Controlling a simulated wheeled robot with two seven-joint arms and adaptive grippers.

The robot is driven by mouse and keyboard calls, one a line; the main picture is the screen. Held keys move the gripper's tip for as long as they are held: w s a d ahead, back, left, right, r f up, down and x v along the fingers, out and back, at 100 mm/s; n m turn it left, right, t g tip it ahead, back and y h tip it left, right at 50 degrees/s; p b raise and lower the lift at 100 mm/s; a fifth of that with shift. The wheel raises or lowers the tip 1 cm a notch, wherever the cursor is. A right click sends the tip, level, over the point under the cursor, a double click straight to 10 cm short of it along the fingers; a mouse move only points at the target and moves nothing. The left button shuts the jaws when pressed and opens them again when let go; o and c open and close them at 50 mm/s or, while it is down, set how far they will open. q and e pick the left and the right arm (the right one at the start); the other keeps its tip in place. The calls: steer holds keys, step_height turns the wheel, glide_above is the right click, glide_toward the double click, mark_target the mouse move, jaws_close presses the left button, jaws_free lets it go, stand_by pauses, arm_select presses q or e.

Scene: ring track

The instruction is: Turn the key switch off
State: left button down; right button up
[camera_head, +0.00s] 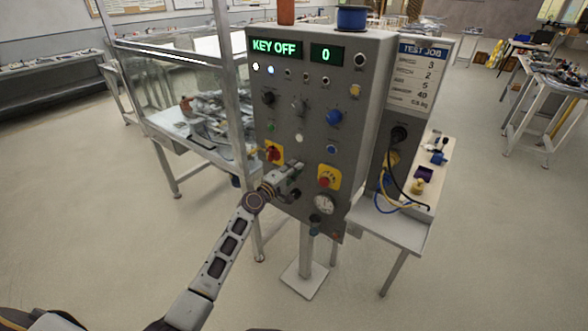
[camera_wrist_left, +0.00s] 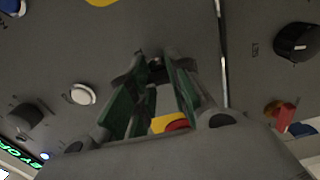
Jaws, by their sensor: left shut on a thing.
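The grey control panel (camera_head: 352,98) stands upright on a post, and its green display (camera_head: 274,48) reads KEY OFF. My left gripper (camera_head: 294,168) reaches the lower middle of the panel face. In the left wrist view my left gripper (camera_wrist_left: 156,72) has its green-padded fingers closed at the panel face on a small dark part, the key switch. The key switch is mostly hidden by the fingers, so its angle cannot be read. My right gripper is in neither view.
A glass enclosure (camera_head: 178,90) stands left of the panel, a side table (camera_head: 400,230) right. Open floor lies in front.

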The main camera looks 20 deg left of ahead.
arm_select(q)
steer(key=shift+n, duration=0.3)
steer(key=c, duration=1.1)
jaws_free()
steer(key=shift+s+a, duration=0.1)
steer(key=shift+v, duration=5.9)
